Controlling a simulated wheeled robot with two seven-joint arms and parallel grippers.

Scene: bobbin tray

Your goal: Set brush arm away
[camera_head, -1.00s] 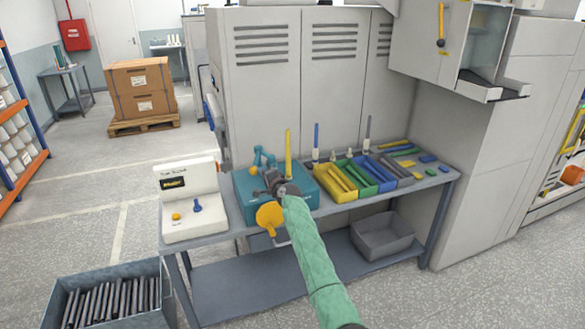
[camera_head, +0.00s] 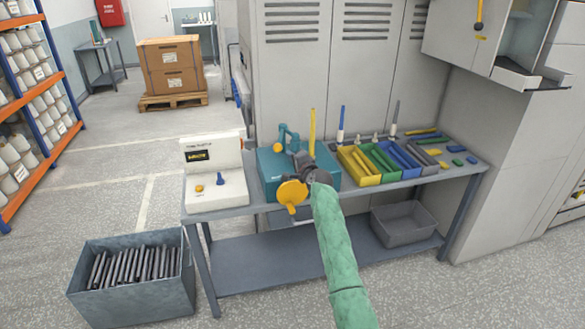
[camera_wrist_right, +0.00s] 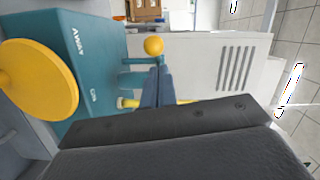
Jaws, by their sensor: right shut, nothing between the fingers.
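The teal brush machine (camera_head: 270,172) stands on the bench, with a teal arm (camera_head: 287,136) on top and a large yellow disc (camera_head: 290,192) at its front. The words AWAY and ON are printed on its teal box in the right wrist view (camera_wrist_right: 88,75). That view also shows a yellow ball knob (camera_wrist_right: 153,46) just beyond my fingertips. My right gripper (camera_head: 299,160) is over the box, beside the arm; its fingers (camera_wrist_right: 156,88) are shut and empty. I cannot tell whether they touch the arm or knob. My left gripper is out of view.
A white control unit (camera_head: 216,182) stands left of the machine. Colored trays (camera_head: 358,178) of bobbins and an upright yellow bobbin (camera_head: 312,132) are near my right arm. A grey bin (camera_head: 405,225) sits on the lower shelf; a crate of dark rods (camera_head: 135,300) is on the floor.

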